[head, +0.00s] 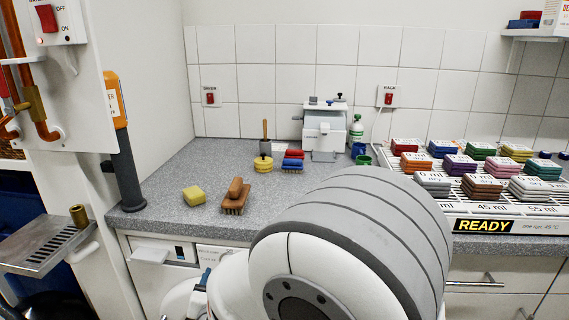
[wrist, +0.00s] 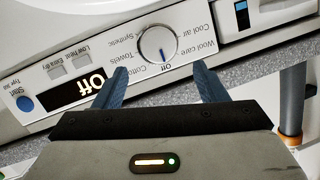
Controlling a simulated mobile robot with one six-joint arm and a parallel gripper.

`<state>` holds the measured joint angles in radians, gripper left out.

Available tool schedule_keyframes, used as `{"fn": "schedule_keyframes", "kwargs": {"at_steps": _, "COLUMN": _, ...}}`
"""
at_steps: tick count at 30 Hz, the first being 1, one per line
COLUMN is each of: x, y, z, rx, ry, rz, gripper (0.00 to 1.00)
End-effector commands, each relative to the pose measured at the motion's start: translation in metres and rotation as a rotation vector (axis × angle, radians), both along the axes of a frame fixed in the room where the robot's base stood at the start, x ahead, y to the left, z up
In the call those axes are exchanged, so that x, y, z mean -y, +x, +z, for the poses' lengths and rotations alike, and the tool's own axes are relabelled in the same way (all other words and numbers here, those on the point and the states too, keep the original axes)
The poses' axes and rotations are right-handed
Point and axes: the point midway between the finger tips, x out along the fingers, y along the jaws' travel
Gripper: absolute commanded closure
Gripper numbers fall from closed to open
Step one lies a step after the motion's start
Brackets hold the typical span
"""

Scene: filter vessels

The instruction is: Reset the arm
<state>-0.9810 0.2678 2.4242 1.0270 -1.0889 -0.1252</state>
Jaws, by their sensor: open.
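My gripper (wrist: 160,72) shows in the wrist view with its two blue-grey fingers spread apart and nothing between them. Beyond the fingers is a white appliance panel (wrist: 205,38), upside down and tilted in this view. It has a round white dial (wrist: 157,43) with its marker near Off, a dark display (wrist: 78,91) reading Off, and a blue Start button (wrist: 25,104). I cannot tell whether the fingertips touch the panel.
The grey counter (head: 165,185) holds a yellow sponge (head: 194,195), a brown brush (head: 236,198) and a white device (head: 325,130). A white rack (head: 460,208) with several coloured blocks stands at the right. A grey post (head: 126,170) rises at the counter's left edge.

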Motion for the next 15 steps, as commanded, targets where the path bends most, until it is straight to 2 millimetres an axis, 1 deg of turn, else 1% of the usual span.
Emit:
{"fn": "schedule_keyframes", "kwargs": {"at_steps": 1, "x": 0.010, "y": 0.011, "z": 0.026, "rx": -0.045, "ry": 0.026, "rz": 0.019, "gripper": 0.34}}
{"fn": "schedule_keyframes", "kwargs": {"at_steps": 4, "x": 0.025, "y": 0.023, "z": 0.052, "rx": -0.154, "ry": 0.053, "rz": 0.089, "gripper": 0.34}}
{"fn": "schedule_keyframes", "kwargs": {"at_steps": 7, "x": 0.044, "y": 0.026, "z": 0.076, "rx": -0.259, "ry": 0.060, "rz": 0.155, "gripper": 0.34}}
{"fn": "schedule_keyframes", "kwargs": {"at_steps": 11, "x": 0.078, "y": 0.020, "z": 0.107, "rx": -0.393, "ry": 0.037, "rz": 0.224, "gripper": 0.34}}
{"fn": "schedule_keyframes", "kwargs": {"at_steps": 14, "x": 0.111, "y": 0.006, "z": 0.129, "rx": -0.502, "ry": 0.000, "rz": 0.257, "gripper": 0.34}}
{"fn": "schedule_keyframes", "kwargs": {"at_steps": 15, "x": 0.125, "y": -0.002, "z": 0.138, "rx": -0.548, "ry": -0.020, "rz": 0.266, "gripper": 0.34}}
